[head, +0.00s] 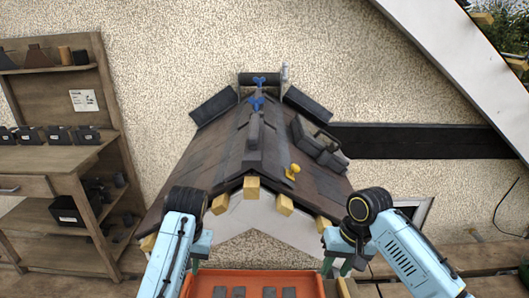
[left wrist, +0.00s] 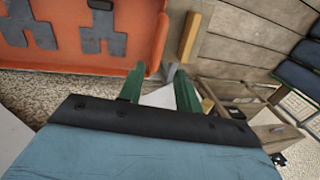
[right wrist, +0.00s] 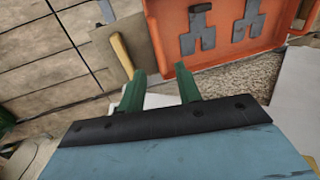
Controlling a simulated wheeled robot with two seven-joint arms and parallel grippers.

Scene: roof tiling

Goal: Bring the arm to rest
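My left gripper (head: 193,266) hangs at the lower left of the head view, by the left end of the orange tray (head: 258,277). In the left wrist view its green fingers (left wrist: 160,88) stand apart with nothing held between them. My right gripper (head: 338,267) hangs at the lower right, by the tray's right end. In the right wrist view its green fingers (right wrist: 160,88) are also apart and empty. Both arms are bent, with the grippers in front of the small tiled roof (head: 215,145) and clear of its tiles.
The tray holds several grey slotted pieces (head: 269,292). On the roof are a yellow object (head: 292,171), blue-handled tools (head: 256,102) and dark pieces (head: 318,148). A wooden shelf (head: 70,161) stands left. A dark beam (head: 415,140) runs along the wall at right.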

